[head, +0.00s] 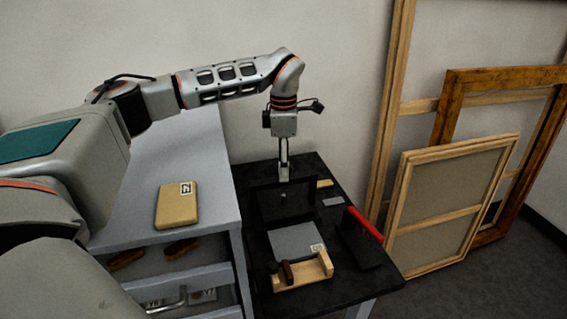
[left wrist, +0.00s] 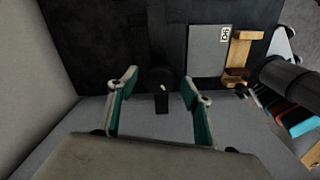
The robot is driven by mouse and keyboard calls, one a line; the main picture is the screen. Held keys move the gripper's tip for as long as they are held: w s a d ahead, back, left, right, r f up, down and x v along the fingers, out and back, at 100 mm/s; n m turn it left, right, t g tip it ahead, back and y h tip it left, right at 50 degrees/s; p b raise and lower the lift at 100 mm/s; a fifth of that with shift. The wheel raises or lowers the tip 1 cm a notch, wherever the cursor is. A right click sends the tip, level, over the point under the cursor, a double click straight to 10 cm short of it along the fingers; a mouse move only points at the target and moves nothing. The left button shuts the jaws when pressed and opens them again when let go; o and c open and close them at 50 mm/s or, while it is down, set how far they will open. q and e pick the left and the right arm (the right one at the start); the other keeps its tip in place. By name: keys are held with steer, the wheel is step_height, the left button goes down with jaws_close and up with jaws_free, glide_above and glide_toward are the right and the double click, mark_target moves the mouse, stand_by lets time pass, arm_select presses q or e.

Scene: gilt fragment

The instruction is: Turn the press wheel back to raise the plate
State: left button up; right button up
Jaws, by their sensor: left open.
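My left gripper (head: 284,177) points straight down over the black worktable (head: 345,287), just above and behind a dark upright panel (head: 287,207). In the left wrist view its two teal-padded fingers (left wrist: 160,103) stand apart, with nothing held. A dark post with a small pale tip (left wrist: 162,97) shows between and beyond them; whether they touch it I cannot tell. A flat grey plate with a white label (head: 294,240) lies in front of the panel; it also shows in the left wrist view (left wrist: 205,50). I cannot clearly make out the press wheel.
A wooden corner piece (head: 312,269) sits at the plate's front edge. A black block with a red bar (head: 366,226) stands to the right. A gold block (head: 177,207) lies on the grey cabinet (head: 187,160), above an open drawer. Wooden frames (head: 403,205) lean at the right.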

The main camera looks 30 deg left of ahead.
arm_select(q)
steer(key=shift+c, duration=1.1)
steer(key=c, duration=0.9)
steer(key=shift+n, duration=0.3)
